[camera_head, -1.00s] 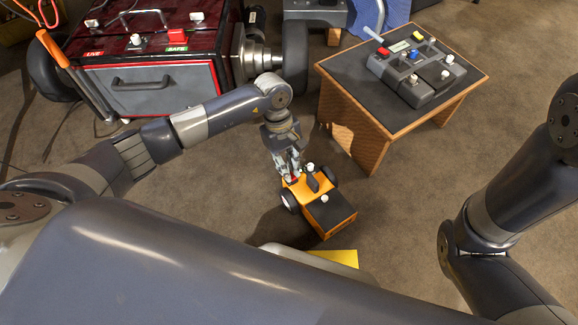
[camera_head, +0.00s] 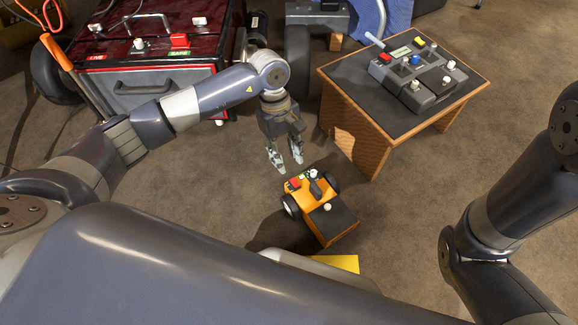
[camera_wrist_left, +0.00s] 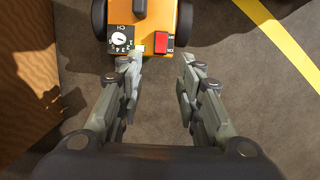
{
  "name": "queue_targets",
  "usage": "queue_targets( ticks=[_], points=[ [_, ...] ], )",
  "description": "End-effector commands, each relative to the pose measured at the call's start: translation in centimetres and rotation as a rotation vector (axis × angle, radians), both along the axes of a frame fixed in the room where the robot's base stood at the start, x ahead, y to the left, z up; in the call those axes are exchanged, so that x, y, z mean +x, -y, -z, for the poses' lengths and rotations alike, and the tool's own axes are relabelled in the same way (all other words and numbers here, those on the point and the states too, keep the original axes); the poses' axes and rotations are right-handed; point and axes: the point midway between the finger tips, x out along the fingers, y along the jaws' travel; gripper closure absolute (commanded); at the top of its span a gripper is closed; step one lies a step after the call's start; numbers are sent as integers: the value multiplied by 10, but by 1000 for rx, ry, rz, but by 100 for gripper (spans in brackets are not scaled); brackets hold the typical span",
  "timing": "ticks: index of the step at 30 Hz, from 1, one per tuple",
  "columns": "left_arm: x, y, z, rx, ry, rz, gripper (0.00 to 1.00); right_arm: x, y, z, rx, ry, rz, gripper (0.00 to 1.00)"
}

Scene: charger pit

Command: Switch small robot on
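The small robot (camera_head: 318,205) is an orange wheeled cart with a black front panel, standing on the floor below the side table. A red switch (camera_head: 294,184) sits on its rear edge. In the left wrist view the red switch (camera_wrist_left: 162,41) shows beside a white dial (camera_wrist_left: 120,40) marked CH, at the top. My left gripper (camera_head: 286,168) is above and just behind the small robot, apart from it. Its fingers (camera_wrist_left: 158,70) are spread with nothing between them. My right arm (camera_head: 500,220) shows at the right, but its gripper is out of view.
A wooden side table (camera_head: 372,150) with a grey remote controller (camera_head: 417,72) stands right of my left gripper. A dark red machine (camera_head: 150,60) with switches stands at the upper left. A yellow patch (camera_head: 340,263) lies on the floor in front of the small robot.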

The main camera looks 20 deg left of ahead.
Motion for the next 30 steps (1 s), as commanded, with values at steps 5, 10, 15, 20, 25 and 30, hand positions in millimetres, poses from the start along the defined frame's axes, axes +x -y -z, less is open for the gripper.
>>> queue_targets(
  ticks=[5, 10, 15, 20, 25, 30],
  points=[
    [7, -7, -34, 0, 3, 0, 67, 0, 0, 0, -1, 1, 0, 67],
    [9, -11, -52, 1, 1, 0, 67, -1, 0, 0, -1, 1, 0, 67],
    [9, -12, -56, 1, -1, 0, 67, -1, 0, 0, 0, 2, 0, 67],
    [9, -12, -56, 1, -1, 0, 67, -1, 0, 0, 0, 2, 0, 67],
    [9, -12, -56, 1, -1, 0, 67, -1, 0, 0, 0, 2, 0, 67],
    [5, -6, -57, -16, -10, -2, 67, 1, 0, -1, -1, -3, 1, 67]
  ],
)
